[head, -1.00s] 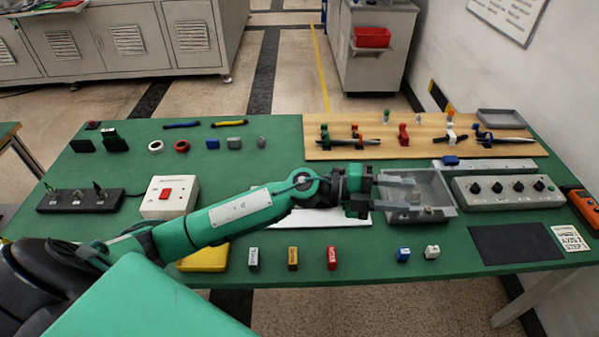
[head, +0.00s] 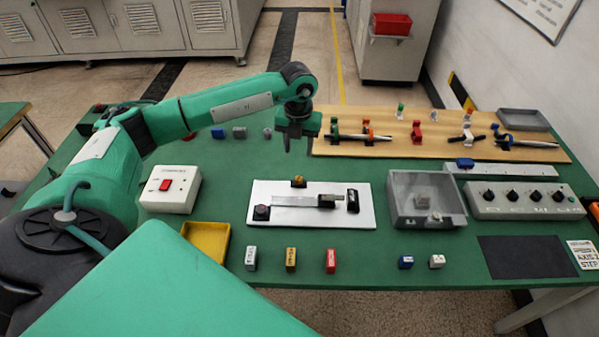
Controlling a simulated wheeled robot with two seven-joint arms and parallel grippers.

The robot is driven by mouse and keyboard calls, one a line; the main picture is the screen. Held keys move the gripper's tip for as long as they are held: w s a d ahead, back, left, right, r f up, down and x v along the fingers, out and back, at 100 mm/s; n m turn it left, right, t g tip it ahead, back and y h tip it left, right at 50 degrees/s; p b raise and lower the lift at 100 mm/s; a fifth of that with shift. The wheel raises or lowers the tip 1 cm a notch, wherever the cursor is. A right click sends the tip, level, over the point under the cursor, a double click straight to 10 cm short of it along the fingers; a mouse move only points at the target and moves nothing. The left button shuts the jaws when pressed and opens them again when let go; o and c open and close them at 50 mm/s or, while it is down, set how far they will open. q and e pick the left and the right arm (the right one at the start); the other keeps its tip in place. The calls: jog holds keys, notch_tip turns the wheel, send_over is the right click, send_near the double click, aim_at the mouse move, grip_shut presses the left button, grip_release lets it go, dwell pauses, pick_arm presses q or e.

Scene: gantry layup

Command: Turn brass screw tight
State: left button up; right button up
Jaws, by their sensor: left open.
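A white plate (head: 340,220) lies near the middle of the green table. A small brass-coloured piece (head: 299,181), which looks like the brass screw, stands at its back edge. A flat steel bar (head: 295,201) lies across the plate, with a dark block at its right end. My left gripper (head: 298,148) is open and points down, above and behind the brass piece and apart from it. Nothing shows between its fingers. How far the screw is turned cannot be told. My right gripper is out of view.
A wooden board (head: 460,149) with tools lies behind. Small labelled blocks line the front.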

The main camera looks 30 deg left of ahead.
aim_at(299, 178)
pick_arm(q)
notch_tip(299, 178, down, 12)
jog(key=shift+r+p, duration=0.1)
jog(key=shift+p, duration=1.1)
jog(key=shift+c, duration=0.2)
grip_shut()
